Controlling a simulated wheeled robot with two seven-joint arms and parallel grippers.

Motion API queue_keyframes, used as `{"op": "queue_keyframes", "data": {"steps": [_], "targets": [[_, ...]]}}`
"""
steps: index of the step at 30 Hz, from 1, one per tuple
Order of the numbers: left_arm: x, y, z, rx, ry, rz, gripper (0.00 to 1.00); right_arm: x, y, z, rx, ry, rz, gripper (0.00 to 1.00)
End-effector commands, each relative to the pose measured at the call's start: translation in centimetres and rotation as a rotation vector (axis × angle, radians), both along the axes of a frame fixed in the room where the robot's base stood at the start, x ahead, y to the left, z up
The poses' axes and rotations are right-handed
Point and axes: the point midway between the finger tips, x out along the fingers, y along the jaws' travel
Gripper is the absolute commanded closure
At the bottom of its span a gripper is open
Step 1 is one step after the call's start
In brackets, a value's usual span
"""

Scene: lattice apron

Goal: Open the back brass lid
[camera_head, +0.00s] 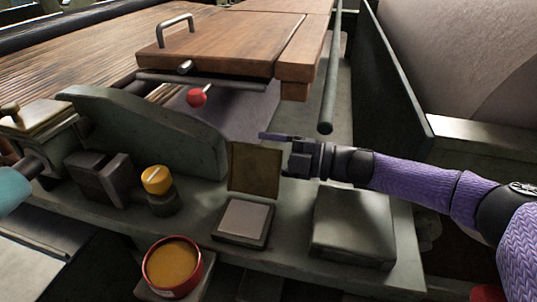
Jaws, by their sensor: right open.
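A square brass lid (255,168) stands upright at the back edge of a small low box with a pale top (243,220), on the grey-green ledge. My right gripper (277,138) comes in from the right and is open. Its finger reaches over the top of the brass lid; I cannot tell whether they touch. A second box with a cream-yellow top (40,115) is at the far left, seen at a slant. My left arm, teal with a dark wrist, shows at the left edge beside that box; its fingers cannot be made out.
A yellow knob (156,180), a dark block (100,178) and a flat grey box (353,227) stand on the ledge. A red round tin (172,266) is in front. A wooden board with a metal handle (175,30) and a red knob (197,97) lie behind. A dark rod (331,80) hangs near my right gripper.

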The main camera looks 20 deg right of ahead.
Motion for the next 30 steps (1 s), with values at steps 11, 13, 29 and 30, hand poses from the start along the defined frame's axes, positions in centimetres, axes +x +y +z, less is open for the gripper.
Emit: {"op": "queue_keyframes", "data": {"steps": [11, 13, 29, 30], "targets": [[0.94, 0.0, -0.21, 0.0, -0.017, 0.0, 0.41, 0.01, 0.02, 0.09, 0.0, 0.0, 0.0, 0.67], [0.99, 0.0, -0.23, 0.0, -0.017, 0.0, 0.41, 0.01, 0.02, 0.08, 0.0, 0.0, 0.0, 0.82], [0.27, -0.01, -0.05, 0.0, -0.006, 0.0, 0.41, -0.02, 0.01, 0.0, -0.001, 0.001, 0.0, 1.0], [0.19, -0.02, -0.02, -0.001, -0.004, 0.0, 0.41, -0.02, 0.01, -0.01, -0.001, 0.001, 0.0, 1.0]]}}
